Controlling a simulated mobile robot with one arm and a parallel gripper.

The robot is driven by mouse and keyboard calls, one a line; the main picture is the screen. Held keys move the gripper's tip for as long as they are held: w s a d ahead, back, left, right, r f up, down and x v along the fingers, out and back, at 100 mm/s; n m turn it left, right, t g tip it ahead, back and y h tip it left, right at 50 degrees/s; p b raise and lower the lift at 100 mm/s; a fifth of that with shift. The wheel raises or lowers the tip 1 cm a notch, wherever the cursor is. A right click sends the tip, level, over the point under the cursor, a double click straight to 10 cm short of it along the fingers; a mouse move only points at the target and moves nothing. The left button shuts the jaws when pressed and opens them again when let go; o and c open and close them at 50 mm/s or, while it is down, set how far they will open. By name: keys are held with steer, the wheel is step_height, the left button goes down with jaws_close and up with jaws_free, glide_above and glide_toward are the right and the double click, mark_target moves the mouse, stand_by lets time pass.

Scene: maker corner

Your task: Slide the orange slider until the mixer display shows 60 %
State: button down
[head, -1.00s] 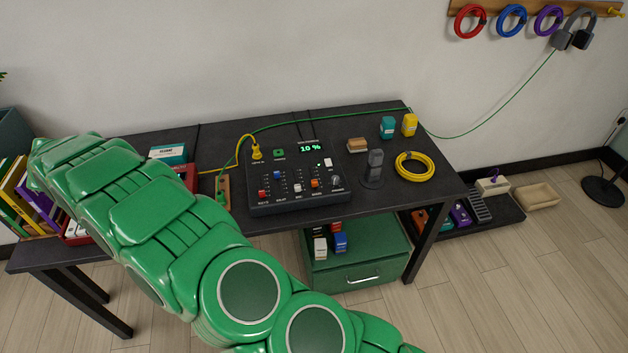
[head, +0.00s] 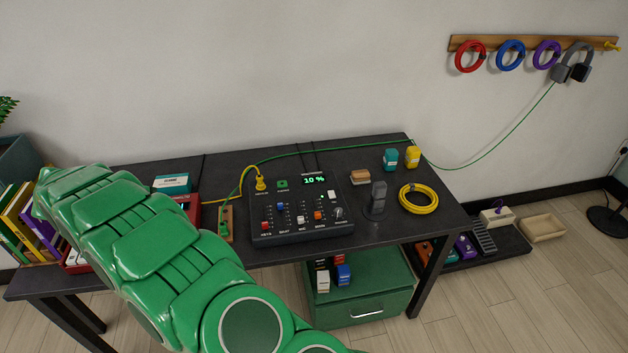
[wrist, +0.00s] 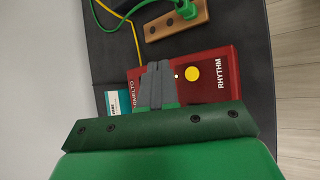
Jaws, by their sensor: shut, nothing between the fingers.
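The mixer (head: 290,232) is a dark box on the black table, with coloured sliders along its front. Its display (head: 314,181) reads 10 %. The orange slider (head: 318,215) is at the right of the slider row, low in its slot. My gripper shows in the wrist view (wrist: 156,84), shut and empty. It is above a red box (wrist: 212,72) marked RHYTHM, left of the mixer. The mixer is not in the wrist view. In the head view my green arm hides the gripper.
A small orange-brown block with plugs (head: 226,222) stands between the red box and mixer. A grey microphone-like stand (head: 377,198) and a yellow cable coil (head: 418,199) lie right of the mixer. A green drawer unit (head: 362,292) stands below.

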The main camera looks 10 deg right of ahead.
steer(key=c, duration=1.7)
jaws_free()
steer(key=o, duration=0.7)
steer(key=w+d+m+g, duration=0.1)
steer(key=w+d+m, duration=0.1)
steer(key=d, duration=0.5)
steer(key=shift+w+d, duration=0.3)
steer(key=shift+w, duration=0.05)
steer(key=m+g+y, duration=0.4)
steer(key=m+y, duration=0.3)
steer(key=m, duration=0.7)
glide_above(317, 212)
steer(key=shift+w, duration=0.1)
steer(key=shift+f, duration=0.1)
steer(key=shift+d+f, duration=0.1)
steer(key=shift+f, duration=3.8)
